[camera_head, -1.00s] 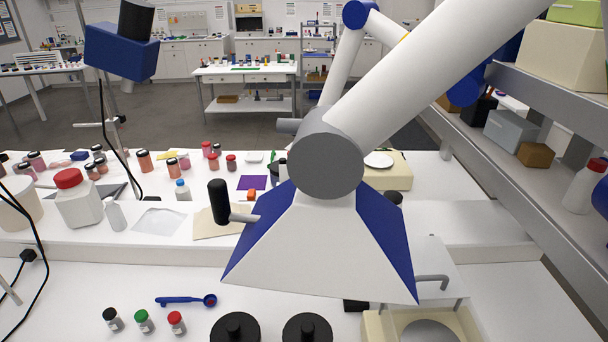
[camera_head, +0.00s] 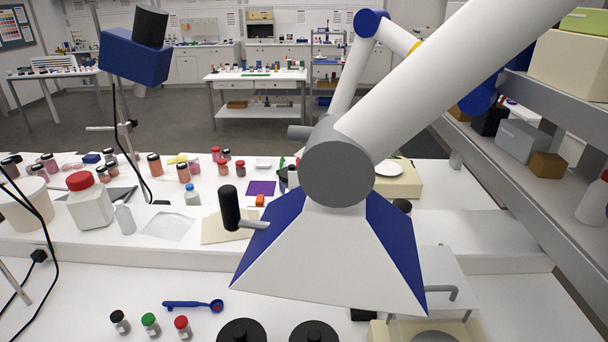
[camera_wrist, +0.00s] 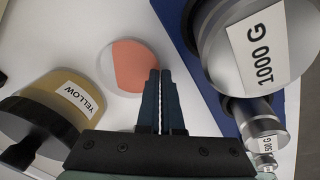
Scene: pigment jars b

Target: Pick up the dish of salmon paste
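The dish of salmon paste (camera_wrist: 134,66) is a small round dish in the wrist view, lying on the white surface. Salmon-coloured paste covers its right part and the left part looks pale grey. My gripper (camera_wrist: 160,72) has its two dark fingers side by side with only a thin line between them, and nothing shows held. The fingertips overlap the lower right part of the dish in the picture; I cannot tell the height between them.
In the wrist view, a jar labelled YELLOW (camera_wrist: 68,95) with a black lid lies left of the fingers. Metal weights, the largest marked 1000 G (camera_wrist: 262,50), stand close on the right on a blue base (camera_wrist: 172,12).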

